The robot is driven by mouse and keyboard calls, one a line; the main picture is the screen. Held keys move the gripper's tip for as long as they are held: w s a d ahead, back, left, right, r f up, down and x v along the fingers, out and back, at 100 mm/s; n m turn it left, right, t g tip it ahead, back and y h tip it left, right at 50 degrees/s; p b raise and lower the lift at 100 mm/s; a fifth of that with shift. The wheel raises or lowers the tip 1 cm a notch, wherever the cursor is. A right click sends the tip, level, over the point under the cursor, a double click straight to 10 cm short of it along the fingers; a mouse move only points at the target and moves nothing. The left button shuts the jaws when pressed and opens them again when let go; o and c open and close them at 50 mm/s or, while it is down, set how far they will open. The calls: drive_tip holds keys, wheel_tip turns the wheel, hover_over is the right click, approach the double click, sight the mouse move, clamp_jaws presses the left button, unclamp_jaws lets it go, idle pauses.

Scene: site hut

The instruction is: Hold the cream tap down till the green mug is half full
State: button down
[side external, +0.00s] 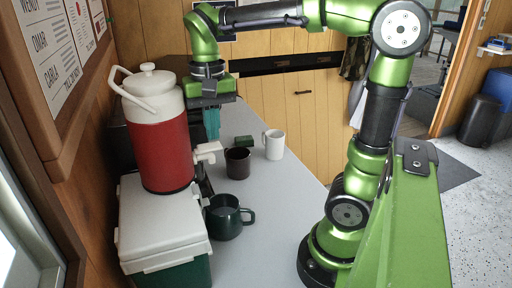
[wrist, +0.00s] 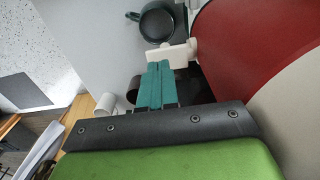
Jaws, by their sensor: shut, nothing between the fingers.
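The cream tap (side external: 207,151) sticks out from the front of a red-and-white drinks cooler (side external: 160,150); it also shows in the wrist view (wrist: 172,54). The dark green mug (side external: 226,219) stands upright, lower than the tap, its handle to the right; it also shows in the wrist view (wrist: 160,24). I cannot tell whether it is right under the spout, and its fill level is not visible. My gripper (side external: 212,136) points down with its teal fingers together and empty, close to the tap. In the wrist view the fingertips (wrist: 159,66) appear beside it; contact is unclear.
The counter's right part is clear.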

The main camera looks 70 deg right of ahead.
drive_tip(key=shift+f, duration=0.15)
drive_tip(key=shift+f, duration=1)
idle(1.6)
drive_tip(key=shift+r, duration=2.55)
drive_tip(key=s+a+f+n+t+y, duration=0.2)
drive_tip(key=s+a+f+n+t, duration=0.2)
drive_tip(key=s+f+n+t, duration=0.1)
drive_tip(key=shift+s+f+t, duration=0.6)
drive_tip(key=shift+f+t, duration=0.05)
drive_tip(key=shift+t, duration=0.45)
